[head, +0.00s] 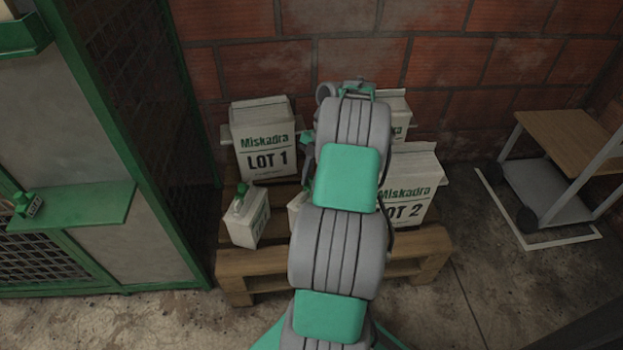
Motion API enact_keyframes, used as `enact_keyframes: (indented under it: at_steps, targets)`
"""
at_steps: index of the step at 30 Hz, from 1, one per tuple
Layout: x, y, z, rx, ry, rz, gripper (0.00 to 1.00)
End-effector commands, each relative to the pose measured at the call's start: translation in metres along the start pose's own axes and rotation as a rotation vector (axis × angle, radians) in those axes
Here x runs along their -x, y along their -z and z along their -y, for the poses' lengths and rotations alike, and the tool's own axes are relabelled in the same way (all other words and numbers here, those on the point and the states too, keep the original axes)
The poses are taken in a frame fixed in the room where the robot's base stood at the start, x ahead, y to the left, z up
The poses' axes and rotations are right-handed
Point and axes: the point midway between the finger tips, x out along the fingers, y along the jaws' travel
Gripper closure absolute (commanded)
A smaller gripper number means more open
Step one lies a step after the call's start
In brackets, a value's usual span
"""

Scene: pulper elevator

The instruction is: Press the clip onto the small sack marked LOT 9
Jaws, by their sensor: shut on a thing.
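My own arm reaches from the bottom of the head view to the back wall and covers the middle of the pallet. My gripper's fingers and anything between them are hidden behind it. A small white sack (247,219) with a green clip (240,195) on its top stands at the pallet's left front. A second small white sack (298,206) stands to its right, mostly hidden by my arm. No LOT 9 mark is readable on either. A green clip with a small tag (29,205) sits on the green shelf at the left; its tag is too small to read.
The wooden pallet (265,264) bears large sacks marked LOT 1 (264,142) and LOT 2 (412,185), and another (396,113) partly hidden behind. A green-framed mesh cage (140,90) stands left, its green shelf (75,208) jutting out. A wheeled cart (560,150) stands right.

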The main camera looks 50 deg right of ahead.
Motion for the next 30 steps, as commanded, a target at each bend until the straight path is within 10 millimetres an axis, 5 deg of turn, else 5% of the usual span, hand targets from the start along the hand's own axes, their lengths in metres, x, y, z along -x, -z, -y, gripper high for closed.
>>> enact_keyframes:
  at_steps: [11, 12, 21, 26, 30]
  targets:
    - [-0.0020, -0.0009, 0.0000, 0.000, 0.000, 0.000, 1.00]
    - [-0.0020, -0.0009, 0.0000, 0.000, 0.000, 0.000, 0.76]
    - [-0.0021, -0.0009, 0.0000, 0.000, 0.000, 0.000, 0.52]
    - [-0.0021, -0.0009, 0.0000, 0.000, 0.000, 0.000, 0.52]
    - [-0.0021, -0.0009, 0.0000, 0.000, 0.000, 0.000, 0.42]
